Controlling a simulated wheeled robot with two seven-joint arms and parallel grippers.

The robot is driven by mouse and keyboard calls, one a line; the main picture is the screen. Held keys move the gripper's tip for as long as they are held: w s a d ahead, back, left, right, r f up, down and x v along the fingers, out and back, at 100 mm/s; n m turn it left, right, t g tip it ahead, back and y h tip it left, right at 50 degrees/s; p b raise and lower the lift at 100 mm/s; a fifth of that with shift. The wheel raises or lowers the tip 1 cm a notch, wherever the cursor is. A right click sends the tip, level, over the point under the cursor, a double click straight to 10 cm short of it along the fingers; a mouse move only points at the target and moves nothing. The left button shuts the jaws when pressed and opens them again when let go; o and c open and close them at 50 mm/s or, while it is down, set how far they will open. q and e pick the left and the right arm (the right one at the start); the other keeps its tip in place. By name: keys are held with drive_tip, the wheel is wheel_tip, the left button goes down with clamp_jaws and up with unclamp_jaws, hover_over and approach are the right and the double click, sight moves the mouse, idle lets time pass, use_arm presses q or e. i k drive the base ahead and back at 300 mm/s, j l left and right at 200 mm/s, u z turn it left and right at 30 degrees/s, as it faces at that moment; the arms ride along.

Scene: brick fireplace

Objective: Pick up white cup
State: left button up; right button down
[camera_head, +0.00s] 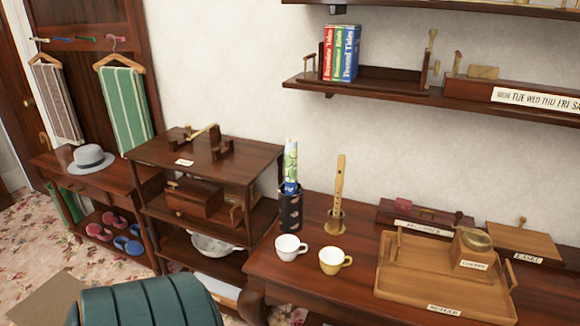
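The white cup (290,247) stands upright on the dark wooden table (350,290) near its left end, with its handle toward the right. A yellow cup (334,261) stands just right of it, with a small gap between them. Neither of my grippers shows in the head view.
Behind the cups stand a dark holder (290,208) with rolled papers and a wooden flute (339,190) upright in a stand. A wooden tray (400,283) lies right of the yellow cup. A green padded seat (150,303) is at the lower left. A shelf unit (205,165) adjoins the table's left.

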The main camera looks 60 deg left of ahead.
sight(288, 245)
drive_tip(key=i+j, duration=0.45)
drive_tip(key=i, duration=0.2)
drive_tip(key=i+j, duration=0.45)
drive_tip(key=i, duration=0.2)
drive_tip(key=u, duration=2.65)
drive_tip(key=j+z, duration=0.35)
drive_tip(key=k+j+z, duration=0.3)
drive_tip(key=j+z, duration=0.35)
drive_tip(key=k+j+z, duration=0.35)
drive_tip(key=i, duration=0.1)
